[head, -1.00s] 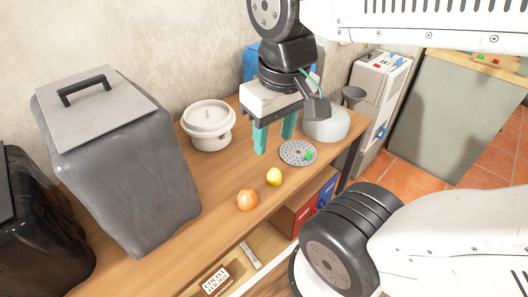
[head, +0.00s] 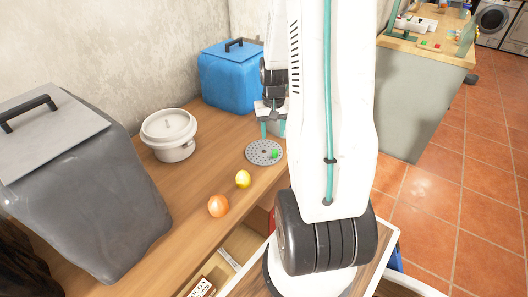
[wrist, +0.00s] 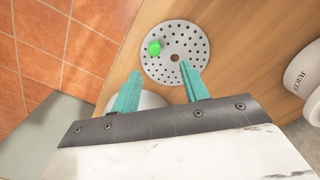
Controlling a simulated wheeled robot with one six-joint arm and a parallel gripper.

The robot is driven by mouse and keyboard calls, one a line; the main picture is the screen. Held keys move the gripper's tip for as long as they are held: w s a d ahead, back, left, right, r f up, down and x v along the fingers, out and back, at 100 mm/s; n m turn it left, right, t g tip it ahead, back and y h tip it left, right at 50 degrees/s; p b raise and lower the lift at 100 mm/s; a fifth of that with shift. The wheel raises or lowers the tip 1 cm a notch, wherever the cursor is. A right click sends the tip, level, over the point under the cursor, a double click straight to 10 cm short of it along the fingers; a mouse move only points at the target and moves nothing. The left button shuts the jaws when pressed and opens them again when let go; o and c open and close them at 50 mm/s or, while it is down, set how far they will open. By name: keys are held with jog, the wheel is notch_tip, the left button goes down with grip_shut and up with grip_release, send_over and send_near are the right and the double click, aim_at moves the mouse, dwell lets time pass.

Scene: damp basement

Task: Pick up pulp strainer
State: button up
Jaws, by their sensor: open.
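The pulp strainer is a round grey disc full of holes with a small green knob near its edge. It lies flat on the wooden counter in the head view (head: 258,150) and the wrist view (wrist: 190,62). My gripper (head: 272,134) is just behind the strainer in the head view, pointing down. In the wrist view my gripper (wrist: 160,71) has its two teal fingers apart with nothing held between them. The right fingertip overlaps the near rim of the disc; I cannot tell whether they touch. The green knob (wrist: 154,47) lies beyond the left fingertip.
A whitish rounded object (wrist: 150,99) stands close by, partly behind the fingers. A white lidded pot (head: 169,138), a blue bin (head: 230,80) and a large grey bin (head: 85,190) stand on the counter. A yellow fruit (head: 243,179) and an orange one (head: 218,206) lie nearer.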

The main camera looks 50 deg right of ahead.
aim_at(275, 150)
jog(key=f, duration=0.8)
jog(key=shift+s+d+f, duration=0.25)
jog(key=shift+s+f, duration=0.15)
grip_shut()
